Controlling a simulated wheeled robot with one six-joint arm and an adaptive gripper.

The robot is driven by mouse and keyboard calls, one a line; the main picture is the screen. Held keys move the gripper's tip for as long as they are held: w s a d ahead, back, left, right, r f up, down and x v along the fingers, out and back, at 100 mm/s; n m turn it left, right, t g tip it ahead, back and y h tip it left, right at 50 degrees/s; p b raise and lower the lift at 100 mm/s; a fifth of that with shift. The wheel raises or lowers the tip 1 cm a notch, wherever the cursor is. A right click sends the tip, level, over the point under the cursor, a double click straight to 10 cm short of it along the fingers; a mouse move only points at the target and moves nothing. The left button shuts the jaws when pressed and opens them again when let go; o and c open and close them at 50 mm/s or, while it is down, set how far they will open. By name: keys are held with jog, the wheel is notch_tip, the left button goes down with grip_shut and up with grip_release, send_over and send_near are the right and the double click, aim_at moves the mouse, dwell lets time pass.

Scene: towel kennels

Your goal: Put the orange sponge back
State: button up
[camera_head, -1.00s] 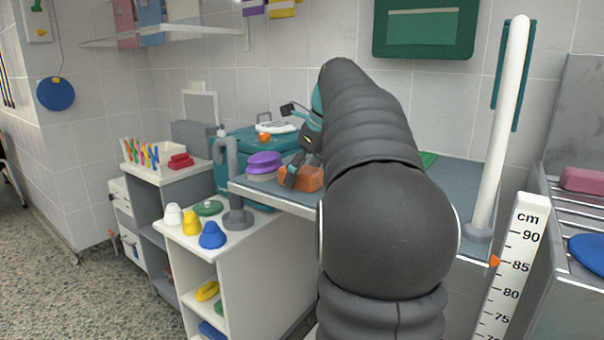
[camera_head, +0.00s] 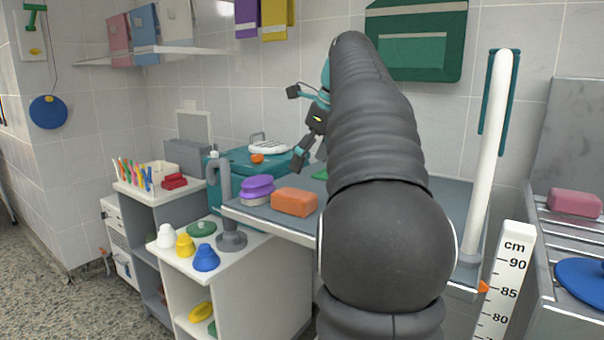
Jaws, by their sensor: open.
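My dark arm hides part of the gripper and much of the table.
A teal box (camera_head: 236,167) stands behind. A grey post (camera_head: 225,200) rises from the white shelf (camera_head: 245,250), which holds white, yellow and blue cones (camera_head: 206,257). A white pole (camera_head: 489,150) stands at right.

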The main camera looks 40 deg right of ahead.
jog(key=shift+v, duration=1)
jog(key=s+a+f+n+h, duration=0.1)
jog(key=s+a+f+n, duration=0.3)
jog(key=a+n, duration=0.45)
jog(key=s+a+f+n, duration=0.2)
jog(key=a+f+n, duration=0.45)
jog(key=a, duration=0.25)
jog(key=s+a+f+n, duration=0.4)
jog(key=s+f+n, duration=0.2)
jog(key=f+n, duration=0.2)
jog(key=s+a+f+n+t, duration=0.1)
jog(key=s+a+f+n, duration=0.4)
jog(key=f+n, duration=0.3)
jog(key=shift+s+a+f+n, duration=0.2)
jog(key=shift+s+f+n, duration=0.05)
jog(key=shift+s+n, duration=0.35)
